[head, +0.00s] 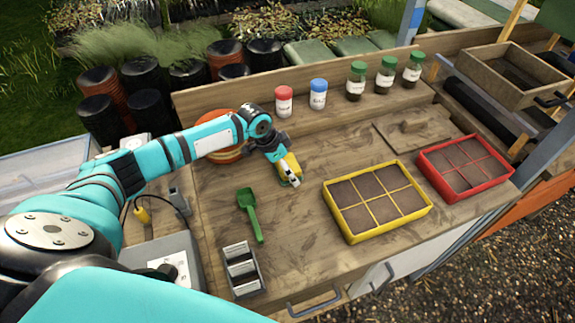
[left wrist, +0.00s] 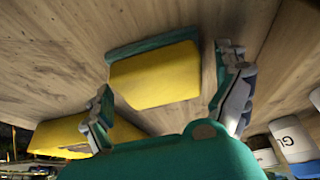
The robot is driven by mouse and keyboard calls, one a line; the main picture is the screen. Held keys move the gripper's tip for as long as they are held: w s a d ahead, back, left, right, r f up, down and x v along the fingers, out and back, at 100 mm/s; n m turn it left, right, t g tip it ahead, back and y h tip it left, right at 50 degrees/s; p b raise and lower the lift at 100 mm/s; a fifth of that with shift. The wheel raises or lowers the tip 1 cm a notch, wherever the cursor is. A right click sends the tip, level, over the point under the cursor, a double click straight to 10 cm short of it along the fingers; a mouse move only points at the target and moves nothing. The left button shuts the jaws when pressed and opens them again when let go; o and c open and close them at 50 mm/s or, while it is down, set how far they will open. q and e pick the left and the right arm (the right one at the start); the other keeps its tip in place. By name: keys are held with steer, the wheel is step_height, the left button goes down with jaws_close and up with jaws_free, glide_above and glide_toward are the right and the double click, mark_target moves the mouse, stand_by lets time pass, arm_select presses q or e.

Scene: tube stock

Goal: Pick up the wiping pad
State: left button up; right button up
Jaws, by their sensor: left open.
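The wiping pad (head: 289,166), a small yellow block with a green layer, rests on the wooden bench near its middle. In the left wrist view the pad (left wrist: 155,76) lies between the two spread fingers, with its green edge along the far side. My left gripper (head: 291,181) is open, low over the pad, and partly covers it in the head view. A gap shows between the pad and the fingers in the left wrist view. I cannot tell whether the fingertips touch the bench. My right gripper is not in view.
A yellow seed tray (head: 377,202) and a red one (head: 466,168) stand to the right. A green trowel (head: 249,214) and a grey divided holder (head: 243,270) lie in front. Lidded jars (head: 318,95) line the back. An orange round container (head: 217,124) is behind my left arm.

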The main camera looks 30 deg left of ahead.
arm_select(q)
steer(key=shift+f, duration=0.15)
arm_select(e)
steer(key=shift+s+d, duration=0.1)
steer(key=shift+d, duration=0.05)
arm_select(q)
steer(key=c, duration=1.1)
steer(key=shift+o, duration=0.2)
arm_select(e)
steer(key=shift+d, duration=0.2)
arm_select(q)
steer(key=shift+r, duration=0.5)
step_height(320, 180, up, 2)
steer(key=shift+r+b, duration=0.1)
steer(key=shift+b, duration=0.6)
steer(key=s+a+b, duration=0.1)
steer(key=s, duration=0.3)
steer(key=s+a+r, duration=0.1)
steer(key=s, duration=0.4)
steer(key=s+a+b, duration=0.1)
steer(key=s, duration=0.4)
steer(key=shift+a+r+b, duration=0.3)
steer(key=shift+b, duration=0.05)
steer(key=shift+s+a+r, duration=0.1)
steer(key=shift+s+r, duration=0.05)
steer(key=shift+s, duration=0.6)
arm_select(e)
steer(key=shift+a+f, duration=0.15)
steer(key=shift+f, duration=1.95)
